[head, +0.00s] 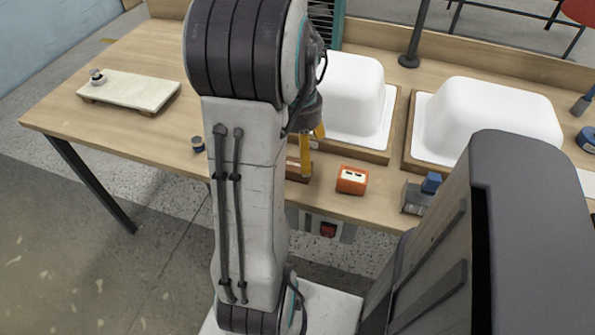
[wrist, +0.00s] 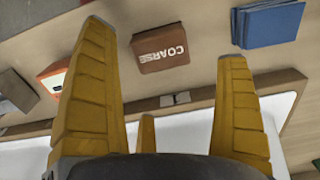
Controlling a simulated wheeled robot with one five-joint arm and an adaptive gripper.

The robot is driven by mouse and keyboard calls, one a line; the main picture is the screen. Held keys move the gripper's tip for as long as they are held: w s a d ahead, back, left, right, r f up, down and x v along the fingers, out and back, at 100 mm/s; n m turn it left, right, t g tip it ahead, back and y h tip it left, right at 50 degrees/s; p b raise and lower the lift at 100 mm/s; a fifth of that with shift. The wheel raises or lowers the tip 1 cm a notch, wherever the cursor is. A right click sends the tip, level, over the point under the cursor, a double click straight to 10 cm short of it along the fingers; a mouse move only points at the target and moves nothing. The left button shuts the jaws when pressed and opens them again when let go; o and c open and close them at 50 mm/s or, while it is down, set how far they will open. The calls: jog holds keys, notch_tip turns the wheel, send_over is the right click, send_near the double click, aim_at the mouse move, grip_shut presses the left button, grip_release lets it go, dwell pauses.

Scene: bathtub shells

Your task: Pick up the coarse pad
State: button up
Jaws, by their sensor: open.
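The coarse pad (wrist: 160,50) is a brown block with the white word COARSE, upside down in the wrist view. It lies on the wooden bench top near the bench's front edge. In the head view a brown block (head: 297,176), apparently the same pad, shows partly behind my arm and gripper. My gripper (head: 311,152) is open and empty, with yellow fingers above the bench beside the white tub shell. In the wrist view my gripper (wrist: 166,45) has its fingers spread on either side of the pad's picture, not touching it as far as I can tell.
An orange box (head: 352,180) stands right of the pad in the head view. Two white tub shells (head: 352,95) (head: 490,120) sit in wooden frames behind. A small dark jar (head: 198,144) and a pale board (head: 130,88) are left.

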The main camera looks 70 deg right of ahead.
aim_at(297, 164)
jog(key=shift+w+a+f+b, duration=0.1)
jog(key=shift+f+b, duration=0.2)
jog(key=shift+f, duration=1.35)
jog(key=shift+a+f+b, duration=0.1)
jog(key=shift+f+b, duration=0.2)
jog(key=shift+f, duration=1.35)
jog(key=c, duration=1.5)
jog(key=shift+r, duration=0.15)
jog(key=shift+r, duration=0.65)
jog(key=r, duration=0.1)
jog(key=r+p, duration=0.1)
jog(key=r, duration=0.1)
jog(key=shift+a, duration=0.3)
jog(key=w+a+r, duration=0.1)
jog(key=a+r, duration=0.5)
jog(key=a, duration=0.5)
jog(key=shift+w+r+p, duration=0.2)
jog(key=shift+r+p, duration=0.05)
jog(key=shift+p, duration=0.1)
